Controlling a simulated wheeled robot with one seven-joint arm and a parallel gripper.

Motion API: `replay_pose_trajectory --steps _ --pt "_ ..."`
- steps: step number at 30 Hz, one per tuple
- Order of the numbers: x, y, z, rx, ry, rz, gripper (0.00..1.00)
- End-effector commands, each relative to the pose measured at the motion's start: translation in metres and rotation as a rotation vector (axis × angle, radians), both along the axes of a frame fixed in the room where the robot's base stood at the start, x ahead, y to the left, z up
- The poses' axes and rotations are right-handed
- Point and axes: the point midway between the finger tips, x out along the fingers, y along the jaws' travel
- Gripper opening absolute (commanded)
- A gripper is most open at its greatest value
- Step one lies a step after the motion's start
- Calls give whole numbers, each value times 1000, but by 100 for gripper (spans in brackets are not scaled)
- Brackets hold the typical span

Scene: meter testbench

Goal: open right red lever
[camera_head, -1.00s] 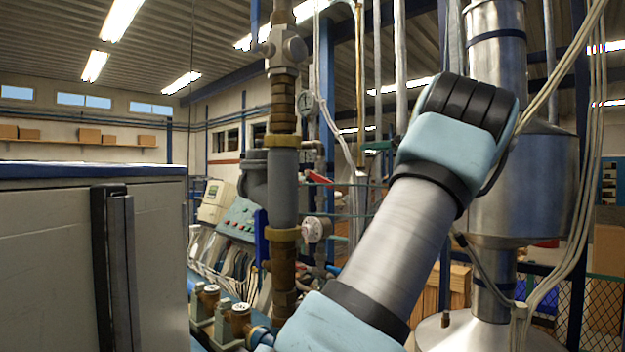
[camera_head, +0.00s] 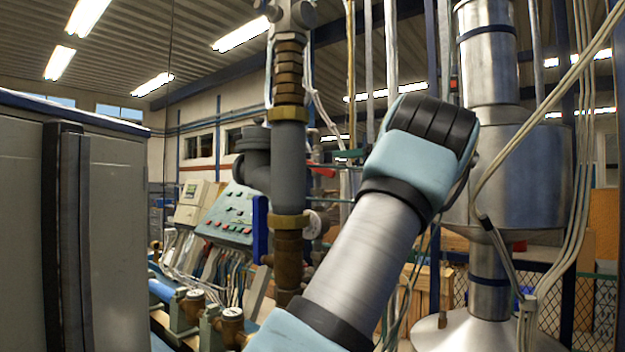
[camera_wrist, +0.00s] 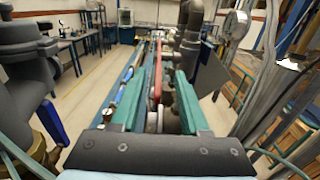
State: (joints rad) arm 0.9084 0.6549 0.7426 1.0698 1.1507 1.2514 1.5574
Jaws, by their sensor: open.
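A long narrow red lever (camera_wrist: 158,70) shows in the wrist view, between my fingers and beyond them, running away from the camera. My gripper (camera_wrist: 157,82) is open, with its two teal fingers apart on either side of the red lever's line. I cannot tell how far the lever is from the fingertips, and no contact shows. In the head view a small red bar (camera_head: 324,172) shows just right of the grey vertical pipe. I cannot tell if it is the same lever.
A grey and brass vertical pipe (camera_head: 288,165) stands close to my arm. A grey cabinet (camera_head: 110,230) fills the left. A green control panel (camera_head: 228,215) is behind. A steel vessel (camera_head: 520,180) and loose cables stand at the right. A dial gauge (camera_wrist: 237,24) is at upper right in the wrist view.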

Motion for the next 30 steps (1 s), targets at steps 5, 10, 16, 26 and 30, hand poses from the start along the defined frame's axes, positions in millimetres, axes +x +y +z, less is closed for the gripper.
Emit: replay_pose_trajectory --steps 5,10,16,26,30 --pt "0 0 -24 0 0 0 45" --pt "1 2 -32 0 0 1 45" --pt "13 21 -29 1 2 3 45" --pt "46 71 -29 0 2 3 45" --pt "56 83 -29 -1 1 1 45"
